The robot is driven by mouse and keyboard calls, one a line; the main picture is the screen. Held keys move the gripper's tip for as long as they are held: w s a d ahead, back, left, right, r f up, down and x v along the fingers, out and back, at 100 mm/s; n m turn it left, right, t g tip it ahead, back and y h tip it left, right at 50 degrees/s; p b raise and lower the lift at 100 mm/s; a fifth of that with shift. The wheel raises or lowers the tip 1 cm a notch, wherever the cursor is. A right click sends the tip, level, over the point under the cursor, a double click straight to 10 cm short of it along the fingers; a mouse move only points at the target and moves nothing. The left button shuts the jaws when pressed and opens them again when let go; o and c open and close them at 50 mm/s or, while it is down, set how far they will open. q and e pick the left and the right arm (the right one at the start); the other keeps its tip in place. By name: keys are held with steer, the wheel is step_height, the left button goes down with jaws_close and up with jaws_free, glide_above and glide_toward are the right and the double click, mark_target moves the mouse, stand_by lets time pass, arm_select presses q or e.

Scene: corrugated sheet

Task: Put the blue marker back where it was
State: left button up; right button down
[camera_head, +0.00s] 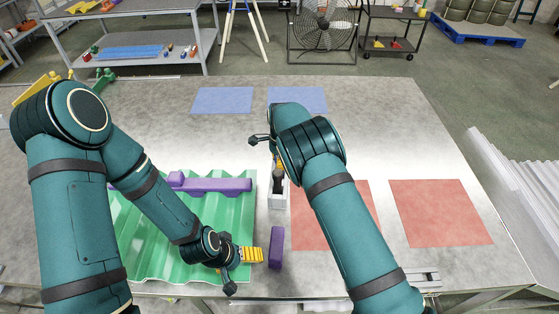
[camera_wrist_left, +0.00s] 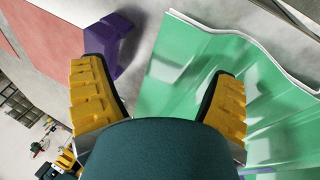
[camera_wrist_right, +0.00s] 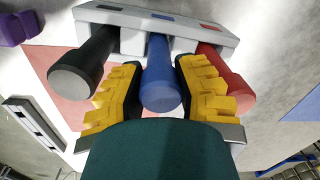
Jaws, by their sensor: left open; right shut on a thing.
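The blue marker (camera_wrist_right: 158,75) is between the closed fingers of my right gripper (camera_wrist_right: 158,95), in the middle of the pale marker holder (camera_wrist_right: 140,38). A black marker (camera_wrist_right: 85,65) stands to its left and a red marker (camera_wrist_right: 220,75) to its right. The blue marker's far end meets the holder; I cannot tell how deep it sits. In the head view, the holder (camera_head: 278,202) is partly hidden by my right arm, and the blue marker is hidden. My left gripper (camera_head: 252,255) is open and empty by the green corrugated sheet's right edge, and its fingers also show in the left wrist view (camera_wrist_left: 160,95).
The green corrugated sheet (camera_head: 160,255) lies at the left with a purple bar (camera_head: 215,185) on it. A purple block (camera_head: 276,247) stands close to my left gripper. Red squares (camera_head: 440,212) and blue squares (camera_head: 222,100) mark the table. The table's far right is clear.

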arm_select(q)
steer(key=shift+f, duration=0.25)
arm_select(e)
steer(key=shift+f, duration=0.25)
steer(key=c, duration=1)
jaws_free()
steer(key=shift+c, duration=0.2)
arm_select(q)
steer(key=shift+r, duration=0.1)
arm_select(e)
steer(key=shift+r, duration=0.1)
